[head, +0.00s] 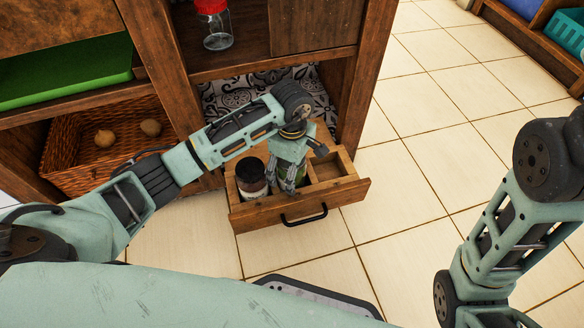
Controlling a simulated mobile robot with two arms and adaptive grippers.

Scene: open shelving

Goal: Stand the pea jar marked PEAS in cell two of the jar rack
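A wooden drawer-like rack (262,215) with dividing walls stands pulled out from the shelving. A dark-topped jar (250,178) stands in its left cell. My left gripper (290,182) points down into the middle cell. A green jar (303,174), likely the pea jar, shows there in part, at the fingers. Its lid and label are hidden by the gripper, and I cannot tell whether the fingers clasp it. The right cell (330,168) looks empty. My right gripper is out of view; only its arm shows at the right.
A clear jar with a red lid (217,42) stands on the shelf above. A wicker basket (78,140) with two round brown items and a green tray (65,75) are at the left. The tiled floor right of the rack is clear.

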